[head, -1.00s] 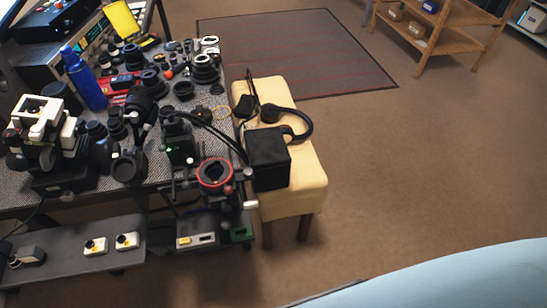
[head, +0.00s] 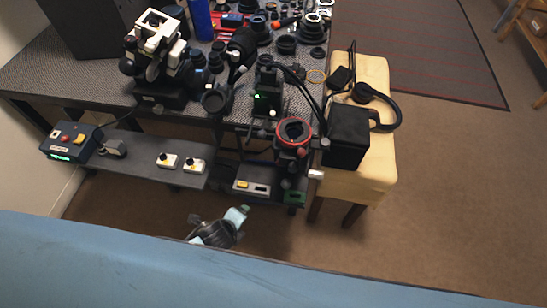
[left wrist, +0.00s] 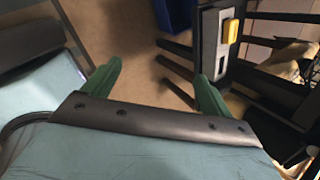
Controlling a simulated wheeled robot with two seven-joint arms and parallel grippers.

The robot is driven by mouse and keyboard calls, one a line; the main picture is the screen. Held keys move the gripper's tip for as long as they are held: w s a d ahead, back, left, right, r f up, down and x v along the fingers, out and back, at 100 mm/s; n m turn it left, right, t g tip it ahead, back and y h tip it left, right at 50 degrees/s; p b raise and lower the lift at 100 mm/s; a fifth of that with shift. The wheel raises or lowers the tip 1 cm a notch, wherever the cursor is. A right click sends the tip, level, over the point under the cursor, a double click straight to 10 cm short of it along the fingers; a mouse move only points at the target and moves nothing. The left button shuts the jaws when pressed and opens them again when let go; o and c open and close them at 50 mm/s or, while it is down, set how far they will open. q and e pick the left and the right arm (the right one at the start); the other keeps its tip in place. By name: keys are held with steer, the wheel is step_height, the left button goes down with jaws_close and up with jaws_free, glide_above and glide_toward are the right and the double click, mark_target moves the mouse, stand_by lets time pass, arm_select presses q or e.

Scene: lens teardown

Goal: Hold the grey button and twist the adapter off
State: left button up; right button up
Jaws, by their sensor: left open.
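A red ring (head: 293,131) with a dark centre sits on a dark rig at the table's front right edge. I cannot tell the adapter apart from this ring. Below it, a small light panel (head: 239,187) carries a yellow button (head: 244,184) and a dark slot. In the left wrist view, the yellow button (left wrist: 231,31) and panel (left wrist: 225,60) stand at upper right. I cannot make out a grey button for sure.
A low shelf (head: 139,158) under the table holds two white-and-yellow button boxes and a control box (head: 71,141). A microscope (head: 157,48) and several lenses crowd the table. A cream stool (head: 375,158) with a black box (head: 347,135) and headphones stands at right.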

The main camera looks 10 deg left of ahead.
arm_select(q)
steer(key=w+d+r+m+t+h, duration=0.1)
steer(key=d+r+m, duration=0.35)
steer(key=r, duration=0.25)
steer(key=w+d+r+m+t, duration=0.1)
steer(key=d+r+m+t, duration=0.15)
steer(key=r+m, duration=0.4)
steer(key=m+t, duration=0.4)
glide_toward(295, 131)
steer(key=shift+h, duration=0.5)
steer(key=x, duration=0.8)
steer(key=shift+w+a+f, duration=0.15)
steer(key=shift+w+a, duration=0.2)
steer(key=shift+w, duration=0.1)
steer(key=shift+c, duration=0.2)
steer(key=c, duration=0.7)
steer(key=shift+c, duration=0.3)
arm_select(e)
jaws_close()
